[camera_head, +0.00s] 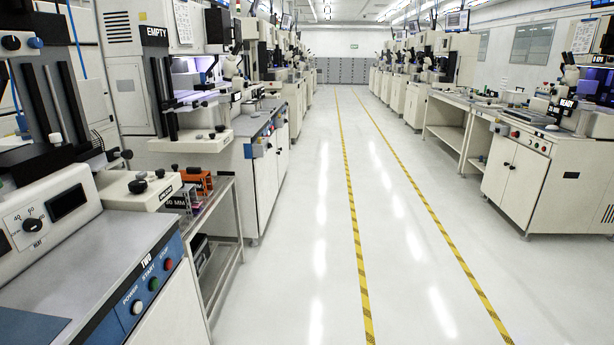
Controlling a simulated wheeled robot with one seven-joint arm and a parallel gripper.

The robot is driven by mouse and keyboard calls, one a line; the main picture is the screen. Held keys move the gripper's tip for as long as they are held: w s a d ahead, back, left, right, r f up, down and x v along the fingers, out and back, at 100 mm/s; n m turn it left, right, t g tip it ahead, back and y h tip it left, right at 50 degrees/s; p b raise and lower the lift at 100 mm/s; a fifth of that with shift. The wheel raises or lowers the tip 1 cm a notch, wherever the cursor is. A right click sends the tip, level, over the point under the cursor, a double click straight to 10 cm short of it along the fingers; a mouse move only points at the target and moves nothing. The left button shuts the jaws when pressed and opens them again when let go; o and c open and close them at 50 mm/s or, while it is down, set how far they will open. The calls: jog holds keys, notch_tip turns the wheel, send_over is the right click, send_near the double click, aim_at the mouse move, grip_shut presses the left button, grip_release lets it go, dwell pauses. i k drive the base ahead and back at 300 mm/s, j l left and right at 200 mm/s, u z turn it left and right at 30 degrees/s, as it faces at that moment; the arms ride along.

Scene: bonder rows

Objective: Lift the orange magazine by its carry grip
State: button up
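An orange magazine (197,179) sits on the left side, on a grey metal cart or side table (218,190) between two bonder stations. Only its upper part and side show, small and partly hidden by the near machine's cream ledge. Its carry grip cannot be made out clearly at this size. Smaller reddish and purple items (184,200) lie close to it. My gripper is not in view.
The near bonder bench (90,255) with a blue button panel (145,289) fills the lower left. Another bonder marked EMPTY (155,36) stands beyond the cart. The white aisle floor (285,260) is clear, with yellow-black tape lines (362,270). Benches (545,180) line the right.

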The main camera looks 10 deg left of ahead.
aim_at(202, 179)
jog(key=i+l+u, duration=0.15)
jog(key=i+u, duration=0.25)
jog(key=i, duration=0.3)
jog(key=i+l+u, duration=0.4)
jog(key=i, duration=0.25)
jog(key=i+l+u, duration=0.4)
jog(key=i+l, duration=0.15)
jog(key=i+l+u, duration=0.4)
jog(key=i+l, duration=0.15)
jog(key=l, duration=0.2)
jog(key=i+l+u, duration=0.1)
jog(key=i+l, duration=0.15)
jog(key=i+l+u, duration=0.1)
jog(key=l, duration=0.4)
jog(key=i+l+u, duration=0.1)
jog(key=i+l, duration=0.2)
jog(key=i+l+u, duration=0.15)
jog(key=l, duration=0.35)
jog(key=i+l+u, duration=0.1)
jog(key=l, duration=0.35)
jog(key=i+l+u, duration=0.1)
jog(key=i+l, duration=0.15)
jog(key=l, duration=0.2)
jog(key=i+l+u, duration=0.1)
jog(key=l, duration=0.35)
jog(key=i+l+u, duration=0.1)
jog(key=l, duration=0.35)
jog(key=i+l+u, duration=0.1)
jog(key=l, duration=0.3)
jog(key=i, duration=0.5)
